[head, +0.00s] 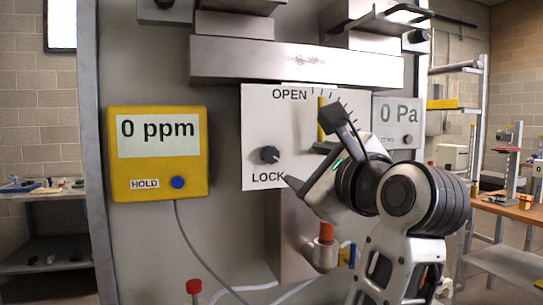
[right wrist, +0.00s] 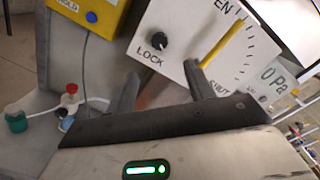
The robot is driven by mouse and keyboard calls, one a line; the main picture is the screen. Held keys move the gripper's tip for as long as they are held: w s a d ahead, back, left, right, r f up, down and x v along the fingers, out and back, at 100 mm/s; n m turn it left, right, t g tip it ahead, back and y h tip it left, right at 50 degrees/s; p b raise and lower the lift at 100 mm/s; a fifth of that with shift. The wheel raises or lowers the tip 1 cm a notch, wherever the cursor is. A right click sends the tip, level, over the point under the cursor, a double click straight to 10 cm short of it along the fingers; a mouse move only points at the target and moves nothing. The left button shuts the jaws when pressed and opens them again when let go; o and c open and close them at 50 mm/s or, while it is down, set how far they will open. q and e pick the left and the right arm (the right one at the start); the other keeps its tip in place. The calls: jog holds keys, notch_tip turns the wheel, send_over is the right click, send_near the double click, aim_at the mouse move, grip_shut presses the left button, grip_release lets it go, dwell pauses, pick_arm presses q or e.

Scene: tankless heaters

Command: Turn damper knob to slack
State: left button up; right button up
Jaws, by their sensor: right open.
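The damper knob is a small black knob (head: 270,155) on a white plate (head: 258,118), just above the word LOCK. It also shows in the right wrist view (right wrist: 158,40), beyond the fingertips. A yellow lever (head: 322,118) stands nearly upright on the same plate beside a tick scale running from OPEN to SHUT. My right gripper (head: 312,148) is open and empty, to the right of the knob and apart from it. In the right wrist view, its two dark fingers (right wrist: 161,70) point toward the plate. The upper finger partly hides the lever in the head view. My left gripper is not seen.
A yellow meter (head: 158,190) reading 0 ppm hangs left of the plate. A grey gauge (head: 398,108) reading 0 Pa is at the right. A metal bar (head: 295,65) juts out above. An orange-capped pipe fitting (head: 326,232) and a red cap (head: 193,286) are below.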

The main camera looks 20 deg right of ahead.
aim_at(272, 156)
jog(key=w+p, duration=0.1)
jog(key=w, duration=0.3)
jog(key=w+a+p, duration=0.1)
jog(key=w, duration=0.4)
jog(key=w+p, duration=0.1)
jog(key=w, duration=0.4)
jog(key=shift+w+a+f, duration=0.1)
jog(key=shift+w+a, duration=0.05)
jog(key=shift+w, duration=0.05)
jog(key=c, duration=1)
